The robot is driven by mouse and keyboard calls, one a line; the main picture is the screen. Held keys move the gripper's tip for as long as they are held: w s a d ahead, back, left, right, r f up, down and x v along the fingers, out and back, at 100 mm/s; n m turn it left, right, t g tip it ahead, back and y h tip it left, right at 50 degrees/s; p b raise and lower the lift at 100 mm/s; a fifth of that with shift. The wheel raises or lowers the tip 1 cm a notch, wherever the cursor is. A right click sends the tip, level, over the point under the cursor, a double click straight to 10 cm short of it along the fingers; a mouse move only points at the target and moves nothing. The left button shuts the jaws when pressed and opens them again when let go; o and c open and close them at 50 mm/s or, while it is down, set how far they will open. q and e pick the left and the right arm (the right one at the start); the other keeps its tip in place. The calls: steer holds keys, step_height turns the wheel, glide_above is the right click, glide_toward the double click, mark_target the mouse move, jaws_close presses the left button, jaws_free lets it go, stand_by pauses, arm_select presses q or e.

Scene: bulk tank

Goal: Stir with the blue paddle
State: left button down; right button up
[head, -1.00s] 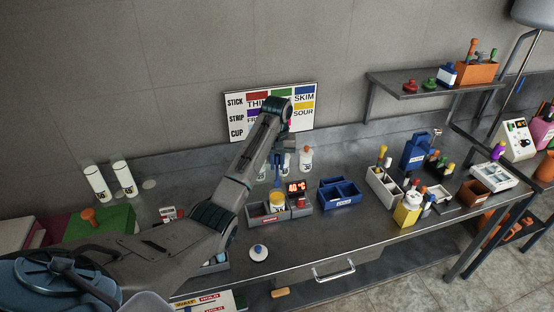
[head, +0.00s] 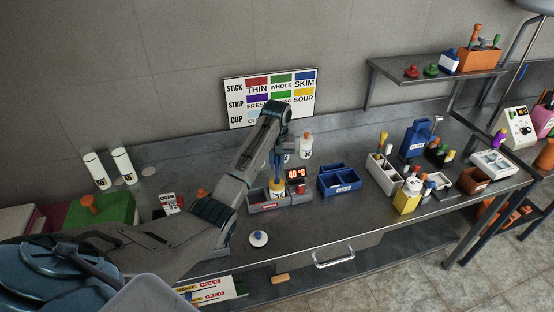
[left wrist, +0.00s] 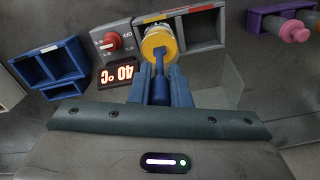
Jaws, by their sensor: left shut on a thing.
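My left gripper (head: 279,158) is shut on the blue paddle (left wrist: 158,64) and holds it roughly upright over the grey station at the back of the bench. The paddle's lower end reaches into the mouth of a yellow-rimmed cup (left wrist: 159,42). The cup (head: 277,187) also shows in the head view, below the gripper. The paddle's tip is hidden, and I cannot tell how deep it goes. My right gripper is in neither view.
A red display reading 40°C (head: 296,174) and a red knob (left wrist: 112,41) are beside the cup. A blue divided box (head: 340,181) stands to the right. A white bottle (head: 306,146) stands behind. A white lid (head: 258,238) lies on clear bench in front.

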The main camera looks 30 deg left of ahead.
mark_target(277, 189)
arm_select(q)
steer(key=shift+f, duration=0.9)
steer(key=shift+f+b, duration=0.35)
steer(key=shift+f, duration=0.55)
